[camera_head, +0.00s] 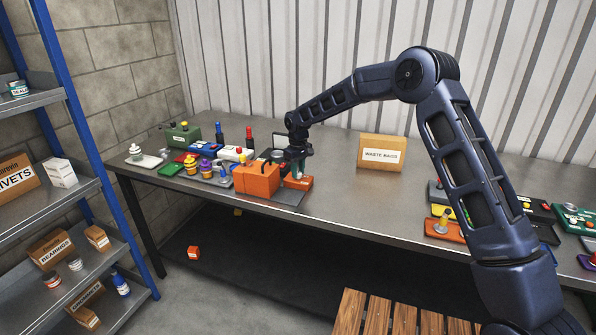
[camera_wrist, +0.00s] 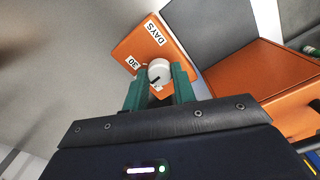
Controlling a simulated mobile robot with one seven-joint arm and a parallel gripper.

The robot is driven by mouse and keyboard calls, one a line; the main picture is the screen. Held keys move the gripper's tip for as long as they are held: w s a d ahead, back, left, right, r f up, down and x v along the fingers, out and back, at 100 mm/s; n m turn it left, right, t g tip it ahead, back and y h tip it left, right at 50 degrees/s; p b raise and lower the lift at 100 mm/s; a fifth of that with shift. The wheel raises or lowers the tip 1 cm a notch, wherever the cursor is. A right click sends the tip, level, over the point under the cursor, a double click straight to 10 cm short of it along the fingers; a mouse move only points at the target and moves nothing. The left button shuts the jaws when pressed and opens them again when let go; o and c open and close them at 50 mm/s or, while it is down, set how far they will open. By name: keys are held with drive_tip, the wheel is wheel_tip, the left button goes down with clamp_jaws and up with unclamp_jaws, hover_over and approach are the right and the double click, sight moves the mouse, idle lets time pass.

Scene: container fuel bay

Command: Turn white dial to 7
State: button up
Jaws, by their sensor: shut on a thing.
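The white dial (camera_wrist: 159,70) sits on an orange panel (camera_wrist: 128,47) in the wrist view. The panel bears a label reading "DAYS" and another reading "30". A dark pointer mark shows on the dial's face; the number it points to cannot be read. My gripper (camera_wrist: 160,80) has its two green fingers on either side of the dial, shut on it. In the head view my gripper (camera_head: 297,172) reaches down at the orange panel (camera_head: 299,183), beside a larger orange box; the dial is hidden there.
The larger orange box (camera_head: 257,180) stands close to the left of my gripper. Several coloured devices and knobs crowd the bench's left end. A "WASTE BAGS" box (camera_head: 382,153) stands to the right, with bare bench (camera_head: 350,190) in front. More devices lie at the far right.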

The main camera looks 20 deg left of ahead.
drive_tip(key=shift+m, duration=0.4)
drive_tip(key=o, duration=1)
wheel_tip(320, 180, up, 11)
drive_tip(key=shift+f, duration=0.1)
idle(0.3)
